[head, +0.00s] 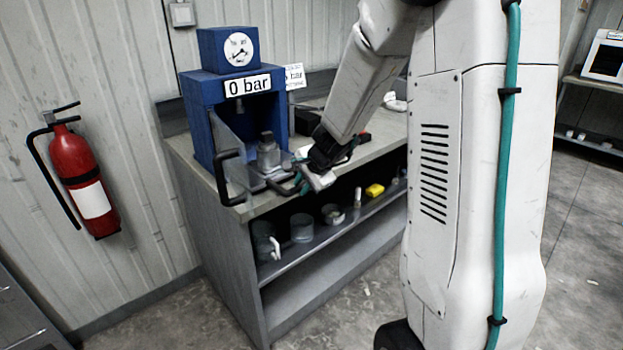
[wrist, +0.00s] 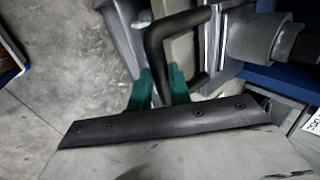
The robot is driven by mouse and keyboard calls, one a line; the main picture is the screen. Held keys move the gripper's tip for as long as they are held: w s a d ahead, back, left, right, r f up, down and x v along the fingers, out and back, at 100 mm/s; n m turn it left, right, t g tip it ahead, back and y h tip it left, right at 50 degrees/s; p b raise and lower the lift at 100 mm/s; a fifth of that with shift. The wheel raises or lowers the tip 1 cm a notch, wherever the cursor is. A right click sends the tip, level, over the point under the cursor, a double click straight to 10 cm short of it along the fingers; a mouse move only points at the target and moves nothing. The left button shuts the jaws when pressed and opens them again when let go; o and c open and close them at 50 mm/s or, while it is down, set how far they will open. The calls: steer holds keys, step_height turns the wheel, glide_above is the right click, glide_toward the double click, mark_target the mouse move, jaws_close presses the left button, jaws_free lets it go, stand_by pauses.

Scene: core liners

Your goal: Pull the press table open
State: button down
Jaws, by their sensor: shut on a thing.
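My gripper (head: 300,184) is at the table's front right. In the wrist view its green fingers (wrist: 161,88) lie on either side of the black U-shaped handle (wrist: 156,48), shut on its bar. The cylinder shows there too, at the right. My wrist partly hides the handle in the head view.
A larger black handle (head: 222,178) stands at the press's left front, close to my gripper. The bench shelf (head: 300,250) holds pots and a yellow item (head: 375,190). A fire extinguisher (head: 83,180) hangs on the left wall.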

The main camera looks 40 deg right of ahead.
steer(key=shift+s+d+f, duration=0.1)
steer(key=shift+s+f, duration=0.05)
steer(key=shift+s, duration=0.75)
steer(key=c, duration=1.3)
jaws_free()
steer(key=shift+d, duration=0.3)
steer(key=shift+a, duration=0.1)
steer(key=v, duration=0.7)
steer(key=shift+r, duration=0.4)
